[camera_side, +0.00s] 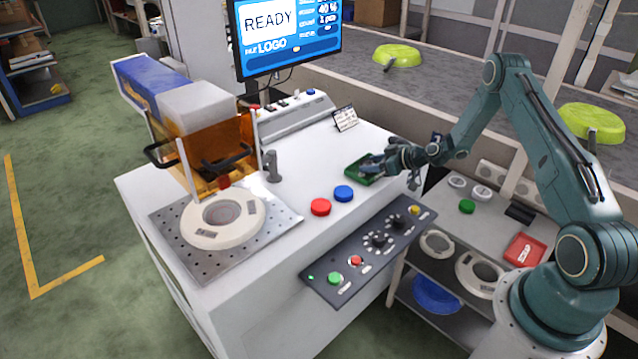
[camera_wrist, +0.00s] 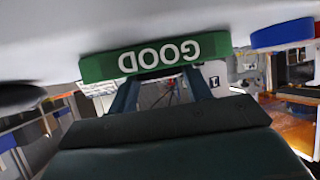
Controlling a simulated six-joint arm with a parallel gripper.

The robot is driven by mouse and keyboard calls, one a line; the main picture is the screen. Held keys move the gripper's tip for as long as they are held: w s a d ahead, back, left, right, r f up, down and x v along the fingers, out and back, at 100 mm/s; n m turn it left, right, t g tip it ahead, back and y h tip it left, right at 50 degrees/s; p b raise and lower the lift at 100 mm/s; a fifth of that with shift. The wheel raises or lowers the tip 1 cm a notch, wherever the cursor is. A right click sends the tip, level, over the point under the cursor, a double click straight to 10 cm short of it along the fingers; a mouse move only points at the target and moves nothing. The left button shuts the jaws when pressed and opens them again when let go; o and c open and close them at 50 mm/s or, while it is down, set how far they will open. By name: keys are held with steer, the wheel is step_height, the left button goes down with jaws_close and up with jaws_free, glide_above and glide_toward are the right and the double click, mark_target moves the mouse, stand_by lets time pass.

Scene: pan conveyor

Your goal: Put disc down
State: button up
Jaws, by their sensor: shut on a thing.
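My gripper (camera_side: 376,165) is at the green tray (camera_side: 353,171) on the white machine top, with its fingertips low over or inside the tray. The tray's front wall, marked GOOD upside down, shows in the wrist view (camera_wrist: 100,68) just beyond my gripper (camera_wrist: 162,88). My gripper is shut on the disc. The disc is hidden or too small to make out between the fingers and behind the tray wall. I cannot tell whether it touches the tray floor.
A control panel (camera_side: 360,250) lines the front edge. A red tray (camera_side: 524,250) is on the right shelf.

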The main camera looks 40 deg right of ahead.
steer(key=shift+f, duration=0.2)
steer(key=o, duration=1.1)
steer(key=shift+r, duration=0.1)
steer(key=shift+s+d+r, duration=0.15)
steer(key=shift+s+r, duration=0.1)
steer(key=shift+s, duration=0.15)
steer(key=v, duration=1.1)
